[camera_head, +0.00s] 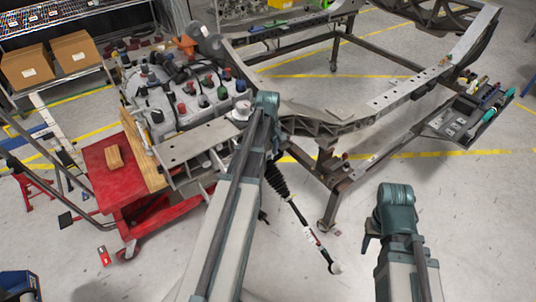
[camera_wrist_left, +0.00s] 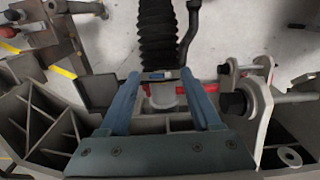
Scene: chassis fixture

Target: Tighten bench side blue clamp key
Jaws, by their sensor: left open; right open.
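In the left wrist view, my left gripper (camera_wrist_left: 160,92) is open, with one blue-grey finger on each side of a pale clamp piece. A small blue part (camera_wrist_left: 157,76), seemingly the blue clamp key, lies between the fingertips. I cannot tell whether the fingers touch it. A red part (camera_wrist_left: 210,87) shows just behind the right finger. In the head view, my left wrist hides the left fingers and the clamp at the frame's near corner. My right gripper (camera_head: 369,238) is mostly hidden by its wrist, low at the right and away from the frame.
A tool tray (camera_head: 465,115) is at right. Floor near my right arm is clear.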

